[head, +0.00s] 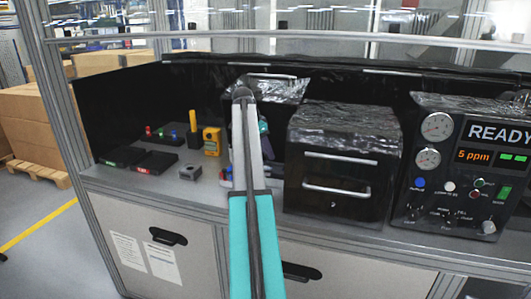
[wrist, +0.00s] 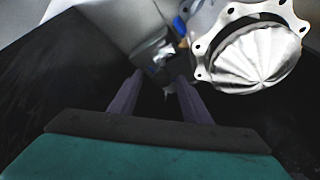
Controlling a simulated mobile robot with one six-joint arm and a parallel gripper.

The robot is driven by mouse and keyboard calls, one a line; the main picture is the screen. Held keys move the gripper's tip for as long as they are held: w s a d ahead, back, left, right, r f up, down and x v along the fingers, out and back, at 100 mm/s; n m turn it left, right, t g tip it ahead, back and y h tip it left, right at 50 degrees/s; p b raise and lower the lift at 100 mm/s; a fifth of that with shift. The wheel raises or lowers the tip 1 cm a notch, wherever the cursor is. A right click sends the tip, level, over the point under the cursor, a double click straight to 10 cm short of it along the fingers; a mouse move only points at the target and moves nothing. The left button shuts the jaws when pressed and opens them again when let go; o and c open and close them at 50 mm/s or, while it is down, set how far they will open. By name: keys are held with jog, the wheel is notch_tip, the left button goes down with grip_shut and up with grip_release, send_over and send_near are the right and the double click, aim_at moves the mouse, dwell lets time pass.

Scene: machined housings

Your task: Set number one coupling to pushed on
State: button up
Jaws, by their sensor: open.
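My gripper (wrist: 160,76) shows in the wrist view with two purple fingers apart and nothing clearly held between them. A small grey and white part (wrist: 160,52) lies just beyond the fingertips; I cannot tell if it is the number one coupling or whether it is pushed on. A silver flanged housing (wrist: 250,55) with a ribbed dome is at the upper right, beside the fingers. Blue and yellow bits (wrist: 180,25) show at its left edge. In the head view my arm hides most of this spot, and the coupling cannot be made out.
A gauge panel (head: 470,165) reading READY and 5 ppm stands farther right. Black trays (head: 155,162), a yellow device (head: 212,141) and a grey block (head: 190,172) are on the bench to the left.

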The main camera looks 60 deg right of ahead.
jog(key=shift+r, duration=0.1)
jog(key=shift+b+v, duration=0.35)
jog(key=shift+v, duration=0.45)
jog(key=b+v, duration=0.2)
jog(key=v, duration=1)
jog(key=shift+b, duration=0.4)
